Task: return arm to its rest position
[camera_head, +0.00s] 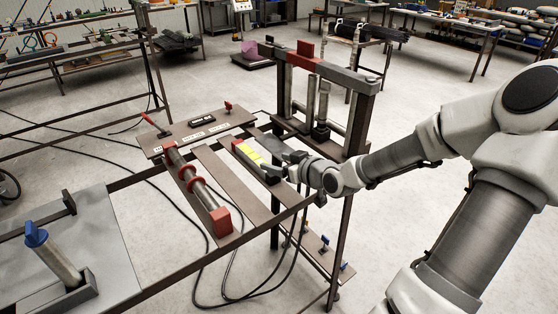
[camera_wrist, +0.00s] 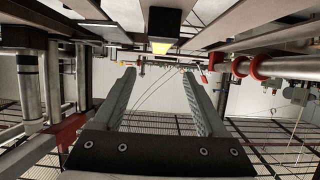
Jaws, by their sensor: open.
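My gripper (camera_head: 272,163) is at the right side of the brown rack, near the right end of a block with a yellow top (camera_head: 249,153). In the head view I cannot tell whether it touches the block. In the wrist view my gripper (camera_wrist: 162,80) has its two grey fingers wide apart, with nothing held between them. A small yellow patch (camera_wrist: 160,47) shows above and beyond the fingers. My arm reaches in from the right of the head view, bent at its elbow.
A press-like frame with a red-and-grey top beam (camera_head: 320,66) stands close behind my gripper. A red-ended cylinder (camera_head: 196,184) lies left on the rack. A grey table (camera_head: 110,235) holds a blue-topped rod (camera_head: 55,255). Floor at lower right is partly clear; cables hang below the rack.

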